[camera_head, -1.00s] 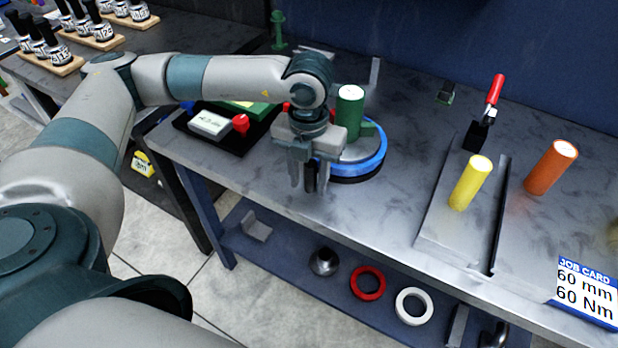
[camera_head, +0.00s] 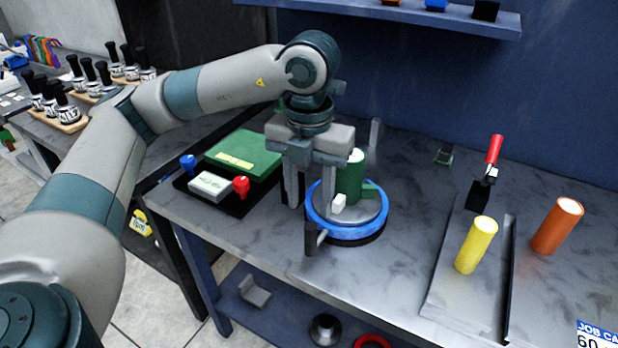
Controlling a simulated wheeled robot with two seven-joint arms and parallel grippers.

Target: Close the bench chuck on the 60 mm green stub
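The green stub (camera_head: 351,180) stands upright on the bench chuck, which has a grey top and a blue ring (camera_head: 350,232) over a dark base. A pale block (camera_head: 338,204) and a green block sit beside the stub on the chuck top. A dark upright handle (camera_head: 310,238) is at the ring's front left. My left gripper (camera_head: 309,192) points down just left of the stub, above the chuck's left side. Its two fingers are apart with nothing seen between them. It hides part of the chuck's back left. My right gripper is not in view.
A dark tray (camera_head: 225,204) with a green box, red and blue knobs is left of the chuck. A yellow cylinder (camera_head: 476,245), an orange cylinder (camera_head: 557,226) and a red-handled clamp (camera_head: 492,160) stand to the right. Bare bench lies between. A shelf hangs on the back wall.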

